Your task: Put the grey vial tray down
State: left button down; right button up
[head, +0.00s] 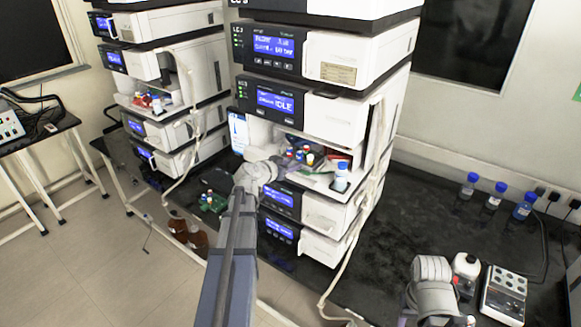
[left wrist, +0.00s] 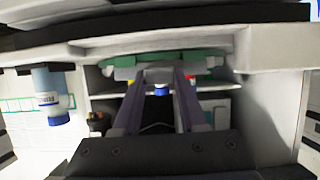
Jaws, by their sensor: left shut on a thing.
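My left gripper (head: 284,166) reaches into the open bay of the middle instrument stack. In the left wrist view the left gripper (left wrist: 164,76) is shut on the grey vial tray (left wrist: 203,72), whose edge crosses between and beside the fingers. That view looks upside down. Vials with blue, red and white caps (head: 300,155) show at the gripper in the head view. The tray body is mostly hidden there, and I cannot tell whether it touches the bay floor. Only part of my right arm shows, at the lower right; its gripper is out of view.
A red box (head: 338,161) lies behind. A pale tube (head: 372,175) hangs along the stack's right edge. Blue-capped bottles (head: 493,196) stand on the black bench.

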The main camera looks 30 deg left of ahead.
pick_arm(q)
jog(key=shift+c, duration=2.3)
grip_release()
jog(key=shift+r, duration=0.1)
jog(key=shift+s+r+p, duration=0.2)
jog(key=shift+s+p, duration=0.1)
jog(key=shift+p, duration=0.1)
jog(key=p+v, duration=0.4)
jog(key=v, duration=0.7)
jog(key=shift+s, duration=0.2)
jog(key=shift+f, duration=0.1)
